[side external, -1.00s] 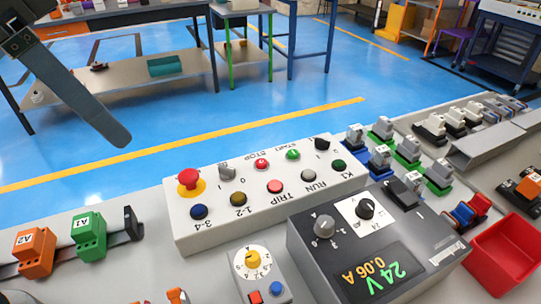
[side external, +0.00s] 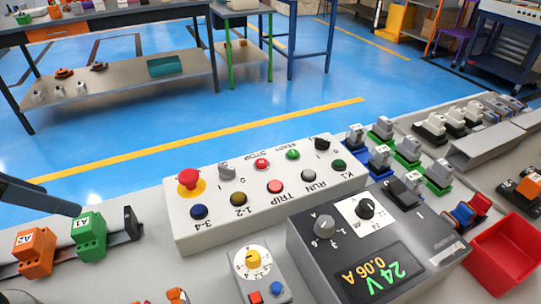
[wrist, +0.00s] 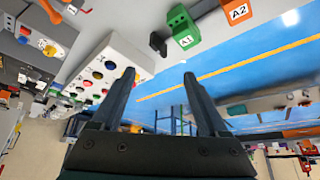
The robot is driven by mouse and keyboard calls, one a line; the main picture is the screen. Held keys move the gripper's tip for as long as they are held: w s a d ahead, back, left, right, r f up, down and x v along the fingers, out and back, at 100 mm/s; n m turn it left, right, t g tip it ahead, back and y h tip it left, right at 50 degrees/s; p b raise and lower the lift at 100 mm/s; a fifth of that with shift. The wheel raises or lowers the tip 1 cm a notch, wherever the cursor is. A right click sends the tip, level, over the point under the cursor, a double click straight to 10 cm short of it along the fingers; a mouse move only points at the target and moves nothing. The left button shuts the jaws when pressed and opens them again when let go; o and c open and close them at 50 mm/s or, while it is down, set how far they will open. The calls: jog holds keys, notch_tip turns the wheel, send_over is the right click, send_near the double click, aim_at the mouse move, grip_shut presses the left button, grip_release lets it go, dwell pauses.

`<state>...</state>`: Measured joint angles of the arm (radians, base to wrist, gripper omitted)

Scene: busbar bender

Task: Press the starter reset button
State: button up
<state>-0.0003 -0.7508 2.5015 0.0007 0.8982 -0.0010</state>
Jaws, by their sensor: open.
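A small grey box (side external: 244,270) at the front centre has a yellow dial (side external: 253,259), a red button (side external: 255,297) and a blue button (side external: 276,288). No reset label can be read on it. In the side view one dark finger (side external: 40,195) enters at the left edge, by the green A1 block, well left of the box.
A white panel (side external: 215,230) with a red mushroom button (side external: 188,179) and several coloured buttons stands behind the box. A dark power supply (side external: 300,245) reading 24 V is right of it. Green A1 (side external: 88,235) and orange A2 (side external: 35,255) blocks stand left. A red bin (side external: 505,250) is at right.

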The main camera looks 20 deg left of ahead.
grip_shut()
dwell(1.4)
